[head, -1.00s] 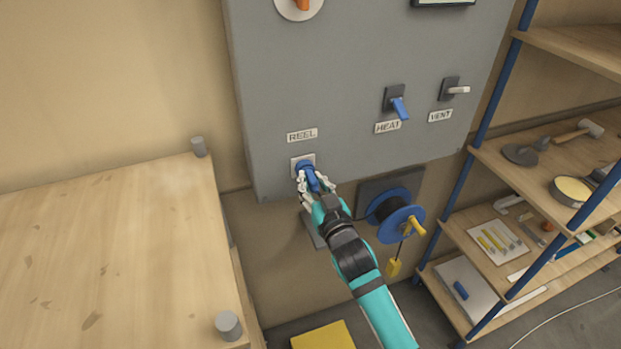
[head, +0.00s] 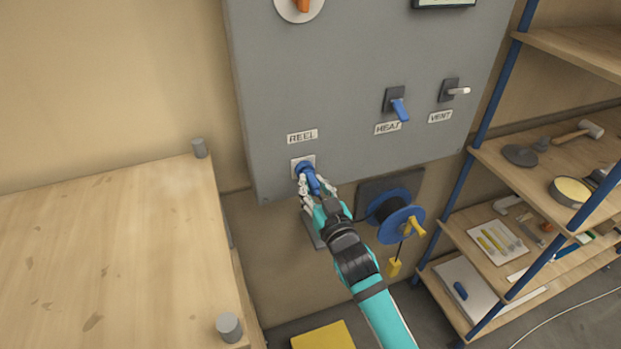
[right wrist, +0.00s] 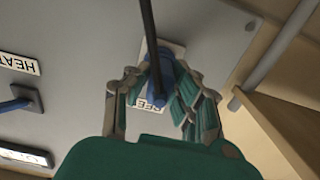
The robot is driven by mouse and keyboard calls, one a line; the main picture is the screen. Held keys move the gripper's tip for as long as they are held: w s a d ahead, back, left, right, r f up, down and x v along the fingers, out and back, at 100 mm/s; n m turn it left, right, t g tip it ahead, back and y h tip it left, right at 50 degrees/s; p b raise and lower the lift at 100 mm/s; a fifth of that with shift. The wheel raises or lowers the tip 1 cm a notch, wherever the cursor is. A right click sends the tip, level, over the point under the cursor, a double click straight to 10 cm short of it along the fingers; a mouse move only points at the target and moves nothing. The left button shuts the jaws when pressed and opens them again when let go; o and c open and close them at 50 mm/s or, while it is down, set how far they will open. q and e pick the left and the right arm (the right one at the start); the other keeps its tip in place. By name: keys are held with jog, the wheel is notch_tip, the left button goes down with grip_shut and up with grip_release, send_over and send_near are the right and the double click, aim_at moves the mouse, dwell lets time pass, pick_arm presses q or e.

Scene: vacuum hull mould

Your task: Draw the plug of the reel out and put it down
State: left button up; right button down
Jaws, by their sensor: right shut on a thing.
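The blue plug (head: 310,177) sits at the white socket plate (head: 297,161) under the REEL label (head: 302,136) on the grey panel. My right gripper (head: 309,186) is shut on the plug. In the right wrist view the plug (right wrist: 160,84) is between the fingers of my right gripper (right wrist: 160,92), and a dark cable runs up across the picture from it. I cannot tell whether the plug is fully seated in the socket. The blue reel (head: 397,217) with a yellow handle is on the wall to the right of my arm. My left gripper is not in view.
The grey panel (head: 340,90) also bears the HEAT switch (head: 397,104) and the VENT switch (head: 455,90). A wooden table (head: 120,260) with grey pegs stands at the left. Shelves (head: 500,170) with tools stand at the right. A yellow block (head: 323,337) is on the floor.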

aim_at(316, 192)
jog(key=shift+p+v, duration=1)
jog(key=shift+v, duration=1.15)
jog(key=shift+r, duration=0.1)
